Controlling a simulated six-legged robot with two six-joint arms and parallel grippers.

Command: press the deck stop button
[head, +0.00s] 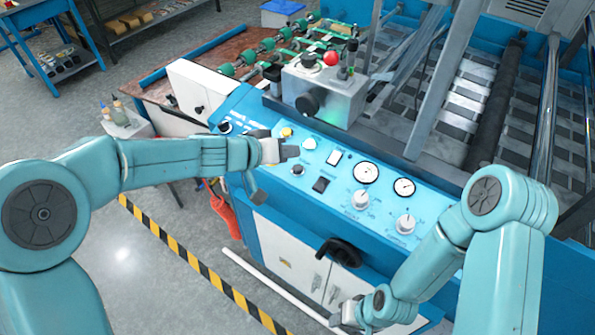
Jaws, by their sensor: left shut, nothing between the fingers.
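A red mushroom button (331,58) stands on top of a grey control box (338,92) behind the sloped blue panel (375,210). On the panel's left part are a yellow button (287,132), a pale round button (309,144) and a dark round knob (297,170). No label on these is readable, so I cannot tell which one is named deck stop. My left gripper (290,153) is shut and empty, over the panel's left end just below the yellow button; I cannot tell if it touches the panel. My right gripper (342,318) hangs low in front of the cabinet, its fingers unclear.
The panel also carries two rocker switches, two dials (366,173) and two white knobs (405,224). A black handle (340,251) sticks out from the cabinet front. Rollers and slanted bars fill the back right. A black-and-yellow floor stripe (190,257) crosses open floor at left.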

